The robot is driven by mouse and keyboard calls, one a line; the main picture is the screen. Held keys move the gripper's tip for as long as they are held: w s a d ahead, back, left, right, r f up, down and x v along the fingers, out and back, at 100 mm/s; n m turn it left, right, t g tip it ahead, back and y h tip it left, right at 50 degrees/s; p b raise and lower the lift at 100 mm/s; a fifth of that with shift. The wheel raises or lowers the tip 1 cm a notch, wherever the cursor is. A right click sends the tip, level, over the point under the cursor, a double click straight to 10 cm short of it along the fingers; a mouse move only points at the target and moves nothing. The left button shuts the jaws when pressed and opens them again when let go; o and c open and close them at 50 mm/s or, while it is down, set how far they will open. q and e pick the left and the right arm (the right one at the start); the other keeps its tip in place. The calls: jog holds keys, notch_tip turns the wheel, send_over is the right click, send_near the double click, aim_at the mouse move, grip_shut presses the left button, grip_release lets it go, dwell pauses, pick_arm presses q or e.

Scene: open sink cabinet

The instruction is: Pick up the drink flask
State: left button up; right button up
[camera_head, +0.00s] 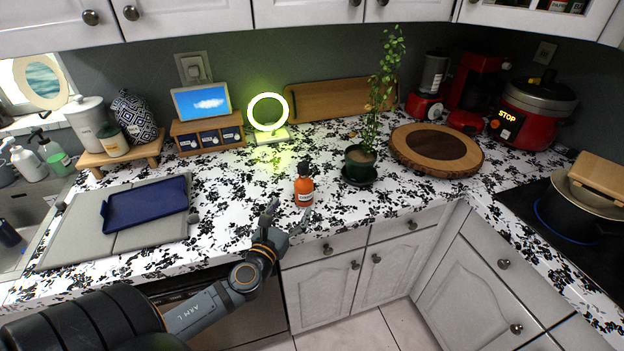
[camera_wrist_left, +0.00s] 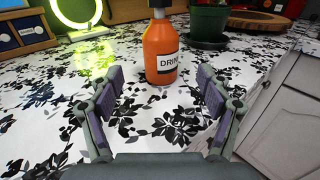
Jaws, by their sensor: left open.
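The drink flask (camera_head: 304,190) is orange with a black cap and a white label. It stands upright on the counter near its front edge. It also shows in the left wrist view (camera_wrist_left: 160,58), where its label reads "DRIN" and its top is cut off. My left gripper (camera_head: 286,218) is open and empty, low over the counter's front edge, just short of the flask. In the left wrist view the two fingers (camera_wrist_left: 161,95) are spread, with the flask beyond them, between their tips and not touched. My right gripper is not in view.
A potted plant (camera_head: 360,157) stands behind and right of the flask. A glowing ring lamp (camera_head: 268,112) is at the back. A blue tray (camera_head: 147,204) lies on the grey sink cover at left. A round wooden board (camera_head: 407,160) lies to the right. The counter around the flask is clear.

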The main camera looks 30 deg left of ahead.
aim_at(300, 192)
pick_arm(q)
jog(key=shift+w+a+r+p, duration=0.1)
jog(key=shift+w+r+p, duration=0.1)
jog(key=shift+r+p, duration=0.15)
jog(key=shift+w+a+r+p, duration=0.1)
jog(key=shift+w+a+p, duration=0.05)
jog(key=shift+w, duration=0.5)
jog(key=shift+w+a+r+p, duration=0.1)
jog(key=shift+w+p, duration=0.05)
jog(key=shift+w, duration=0.45)
jog(key=w, duration=0.2)
jog(key=shift+w+a+f+p, duration=0.15)
jog(key=shift+w+a+p, duration=0.05)
jog(key=shift+w+p, duration=0.15)
jog(key=w, duration=0.3)
jog(key=shift+w+a+f+p, duration=0.25)
jog(key=shift+w+a+p, duration=0.05)
jog(key=shift+w, duration=0.2)
jog(key=shift+s, duration=0.2)
jog(key=shift+c, duration=1.6)
jog(key=c, duration=1)
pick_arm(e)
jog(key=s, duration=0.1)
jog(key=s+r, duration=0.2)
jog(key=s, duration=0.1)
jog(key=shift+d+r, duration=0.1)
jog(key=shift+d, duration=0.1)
